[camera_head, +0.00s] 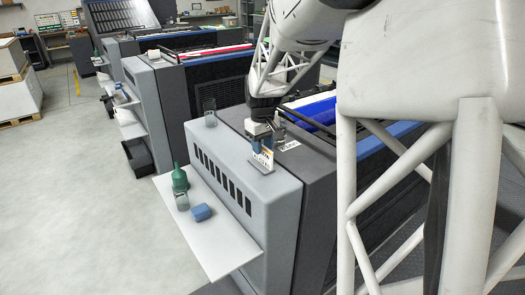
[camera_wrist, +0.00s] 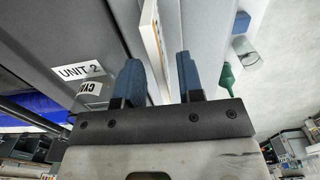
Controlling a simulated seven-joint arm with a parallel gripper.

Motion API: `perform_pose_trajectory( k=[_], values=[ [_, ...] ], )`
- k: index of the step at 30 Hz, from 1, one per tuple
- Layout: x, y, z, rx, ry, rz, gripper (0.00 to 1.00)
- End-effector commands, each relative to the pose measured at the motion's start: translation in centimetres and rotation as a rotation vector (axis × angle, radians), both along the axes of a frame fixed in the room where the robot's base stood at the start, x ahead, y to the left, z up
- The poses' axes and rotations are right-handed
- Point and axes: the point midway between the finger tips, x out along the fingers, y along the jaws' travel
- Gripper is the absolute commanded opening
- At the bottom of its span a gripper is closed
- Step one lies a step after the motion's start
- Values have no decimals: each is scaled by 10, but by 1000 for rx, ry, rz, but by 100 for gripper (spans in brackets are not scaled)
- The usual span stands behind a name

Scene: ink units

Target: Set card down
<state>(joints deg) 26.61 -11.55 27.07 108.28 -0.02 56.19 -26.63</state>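A white card (camera_head: 264,158) with an orange stripe stands upright on top of the grey machine unit, at a small metallic holder or base; I cannot tell exactly how it sits there. In the wrist view the card (camera_wrist: 155,40) is seen nearly edge-on, reaching between the two blue fingers. My gripper (camera_head: 262,143) points down just above and around the card. In the wrist view its fingers (camera_wrist: 160,78) stand apart, with a visible gap between the card and the right finger. The card's lower edge is unclear.
A "UNIT 2" label (camera_wrist: 80,71) is on the machine top beside a "CYAN" label (camera_wrist: 90,88). A clear glass (camera_head: 210,118) stands near the far edge. The side shelf (camera_head: 225,250) holds a green bottle (camera_head: 180,179), a clear jar (camera_head: 182,201) and a blue block (camera_head: 201,212).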

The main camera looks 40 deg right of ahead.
Motion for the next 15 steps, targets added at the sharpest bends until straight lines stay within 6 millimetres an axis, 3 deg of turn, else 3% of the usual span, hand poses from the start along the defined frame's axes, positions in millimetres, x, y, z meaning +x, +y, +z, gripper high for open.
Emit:
perform_pose_trajectory(
  k=[15],
  values=[
    [0, 0, 79, -1, -1, 0, 35]
  ],
)
